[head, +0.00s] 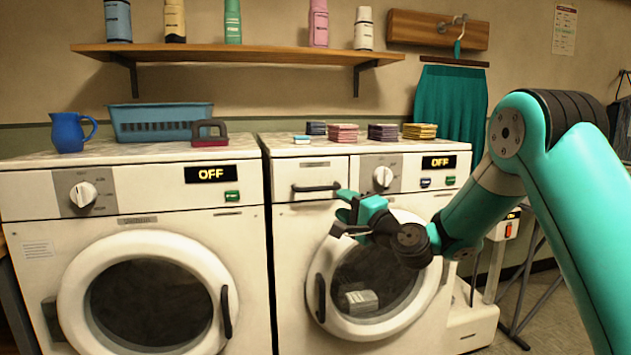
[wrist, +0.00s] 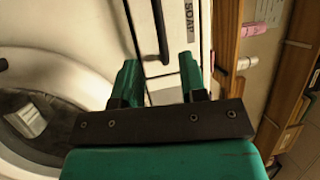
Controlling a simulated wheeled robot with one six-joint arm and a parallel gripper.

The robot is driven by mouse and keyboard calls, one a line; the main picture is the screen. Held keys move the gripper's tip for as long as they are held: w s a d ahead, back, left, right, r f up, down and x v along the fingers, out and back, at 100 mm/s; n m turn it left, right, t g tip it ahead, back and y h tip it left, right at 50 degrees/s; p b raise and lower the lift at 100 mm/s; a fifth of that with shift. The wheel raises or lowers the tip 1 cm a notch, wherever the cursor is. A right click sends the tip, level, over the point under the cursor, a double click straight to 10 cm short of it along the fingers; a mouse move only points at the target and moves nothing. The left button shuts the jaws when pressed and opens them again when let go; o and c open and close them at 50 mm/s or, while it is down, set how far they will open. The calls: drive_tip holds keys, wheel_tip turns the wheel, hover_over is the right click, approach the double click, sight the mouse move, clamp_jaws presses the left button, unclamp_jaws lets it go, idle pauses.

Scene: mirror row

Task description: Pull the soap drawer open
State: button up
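The soap drawer (head: 318,169) is the white panel at the upper left of the right-hand washer. It looks shut, flush with the washer front. Its dark bar handle (head: 314,188) runs across the panel in the head view. In the wrist view the handle (wrist: 161,32) shows ahead of my fingertips, lined up with the gap between them, beside the SOAP label. My gripper (head: 344,205) is just below and right of the handle in the head view. In the wrist view my gripper (wrist: 158,68) has its two teal fingers apart with nothing between them.
The right washer's round door (head: 432,285) lies below my gripper, with its dark handle (head: 321,298) at the left. Stacked soap bars (head: 343,133) and cloths stand on the washer top. A left washer (head: 240,265) stands alongside. A wooden shelf (head: 240,53) hangs above.

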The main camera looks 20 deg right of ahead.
sight(320, 190)
drive_tip(key=p+x, duration=0.2)
drive_tip(key=x, duration=0.7)
drive_tip(key=shift+w+a, duration=0.15)
drive_tip(key=shift+w, duration=0.2)
clamp_jaws()
